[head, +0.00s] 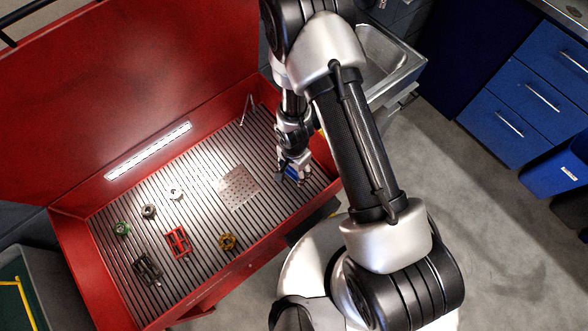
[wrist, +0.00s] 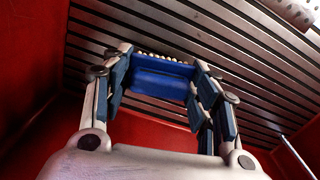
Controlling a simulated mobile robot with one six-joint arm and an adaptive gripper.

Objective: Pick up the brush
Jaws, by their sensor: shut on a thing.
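The brush (wrist: 162,76) has a blue body with a row of pale bristle tufts along its far edge in the wrist view. My gripper (head: 292,172) is over the right end of the red bench tray and is shut on the brush, with one finger at each end of the blue body. In the head view only a small patch of blue shows at the fingers. I cannot tell whether the brush touches the slatted floor.
The red tray (head: 250,263) has raised walls close to my gripper. On its slatted floor lie a perforated plate (head: 238,186), a red part (head: 178,243), a brass-coloured part (head: 227,241), a dark part (head: 147,268) and small round parts to the left. A sink (head: 395,65) stands behind my arm.

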